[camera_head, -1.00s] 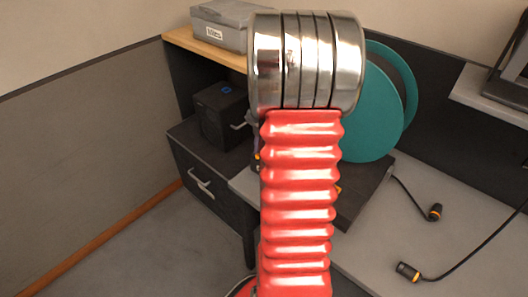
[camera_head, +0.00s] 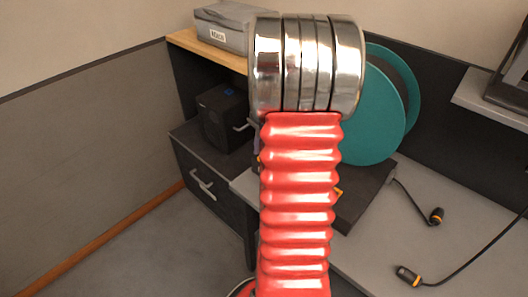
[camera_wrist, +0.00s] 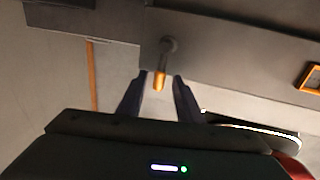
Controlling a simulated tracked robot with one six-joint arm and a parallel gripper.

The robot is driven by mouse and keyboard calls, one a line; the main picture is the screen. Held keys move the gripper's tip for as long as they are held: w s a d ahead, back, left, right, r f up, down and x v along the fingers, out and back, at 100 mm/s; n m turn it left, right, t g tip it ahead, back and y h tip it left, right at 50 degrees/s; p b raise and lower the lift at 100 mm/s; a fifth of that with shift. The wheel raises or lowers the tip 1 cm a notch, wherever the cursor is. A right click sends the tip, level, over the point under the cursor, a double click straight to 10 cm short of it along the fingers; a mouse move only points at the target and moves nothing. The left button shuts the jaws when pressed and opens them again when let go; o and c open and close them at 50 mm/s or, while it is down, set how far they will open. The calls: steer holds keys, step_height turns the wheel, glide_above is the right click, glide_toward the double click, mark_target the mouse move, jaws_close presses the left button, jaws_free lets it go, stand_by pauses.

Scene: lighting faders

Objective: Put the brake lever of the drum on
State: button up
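The teal drum (camera_head: 378,115) stands on a dark base (camera_head: 362,200) in the head view, partly hidden behind my red and chrome arm. In the wrist view a short lever (camera_wrist: 168,46) with a dark round pivot and an orange tip sits on a grey face; it looks like the brake lever. My gripper (camera_wrist: 160,75) is open, with one dark finger on each side of the orange tip. I see gaps between the tip and both fingers. My gripper is hidden behind my arm in the head view.
A grey worktop (camera_head: 405,235) carries two black cable ends with orange rings (camera_head: 436,214). A black box (camera_head: 222,115) stands on a dark drawer cabinet (camera_head: 210,190), with a grey case (camera_head: 222,25) on the wooden shelf above. An orange-framed square (camera_wrist: 312,78) lies right of the lever.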

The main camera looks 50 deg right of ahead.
step_height(320, 180, up, 14)
steer(key=s, duration=0.2)
steer(key=shift+s+f, duration=0.25)
steer(key=shift+s, duration=0.1)
steer(key=shift+m, duration=0.3)
stand_by(0.4)
